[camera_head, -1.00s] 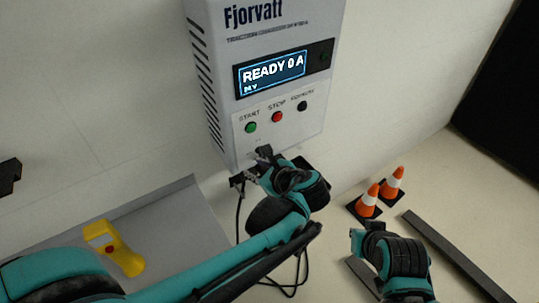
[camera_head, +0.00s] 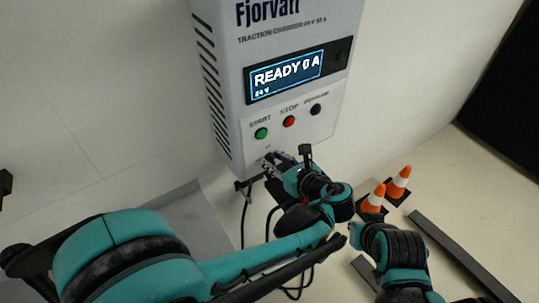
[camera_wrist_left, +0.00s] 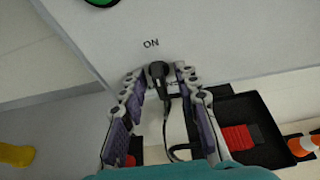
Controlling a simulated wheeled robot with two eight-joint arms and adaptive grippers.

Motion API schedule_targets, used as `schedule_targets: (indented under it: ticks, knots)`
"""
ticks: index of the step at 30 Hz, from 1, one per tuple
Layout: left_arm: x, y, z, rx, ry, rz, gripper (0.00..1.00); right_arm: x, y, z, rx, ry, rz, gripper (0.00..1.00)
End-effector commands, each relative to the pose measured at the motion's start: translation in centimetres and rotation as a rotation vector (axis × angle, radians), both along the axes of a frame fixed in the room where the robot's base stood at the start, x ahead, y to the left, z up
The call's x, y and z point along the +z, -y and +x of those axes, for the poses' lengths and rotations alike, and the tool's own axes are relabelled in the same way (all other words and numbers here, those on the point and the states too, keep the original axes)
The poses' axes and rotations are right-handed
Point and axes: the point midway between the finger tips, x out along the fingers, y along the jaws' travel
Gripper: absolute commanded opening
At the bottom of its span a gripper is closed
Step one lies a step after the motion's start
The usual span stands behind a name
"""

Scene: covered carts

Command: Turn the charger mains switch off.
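The charger (camera_head: 225,100) is a pale wall box whose lit display reads READY 0 A. Green, red and black buttons sit below the display. In the left wrist view, a black knob-like switch (camera_wrist_left: 158,70) stands out from the charger's face, just below the word ON. My left gripper (camera_head: 270,165) is at the charger's lower edge. In the left wrist view my left gripper (camera_wrist_left: 160,76) has its fingers apart, one on each side of the black switch; contact is not clear. In the head view the gripper hides the switch. My right arm (camera_head: 395,250) is at lower right, its fingers unclear.
Black cables (camera_head: 243,220) hang below the charger. Two orange and white cones (camera_head: 398,182) stand on the floor to the right, near a dark strip (camera_head: 450,248). A grey surface (camera_head: 200,215) lies at left. A yellow object (camera_wrist_left: 16,155) shows in the wrist view.

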Motion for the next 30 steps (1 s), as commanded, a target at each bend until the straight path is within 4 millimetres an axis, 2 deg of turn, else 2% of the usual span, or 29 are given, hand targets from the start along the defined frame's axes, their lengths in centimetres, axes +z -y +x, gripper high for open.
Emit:
schedule_targets:
  ticks: [6, 9, 10, 22, 30]
  knots:
    - [0.02, 0.02, -0.03, -0.001, 0.000, 0.000, 0.31, 0.01, 0.00, -0.02, 0.000, 0.000, 0.000, 0.00]
    - [0.02, 0.02, -0.03, -0.001, 0.000, 0.000, 0.05, 0.01, 0.00, -0.02, 0.000, 0.000, 0.000, 0.00]
    - [0.02, 0.02, -0.03, -0.001, 0.000, 0.000, 0.00, 0.01, 0.00, -0.02, 0.000, 0.000, 0.000, 0.00]
    - [0.01, -0.05, -0.02, 0.000, 0.016, -0.020, 0.00, -0.01, 0.00, -0.02, 0.000, 0.000, 0.000, 0.00]
    - [-0.01, -0.21, -0.13, 0.001, 0.105, -0.132, 0.00, -0.11, 0.00, -0.01, 0.000, 0.000, 0.000, 0.00]
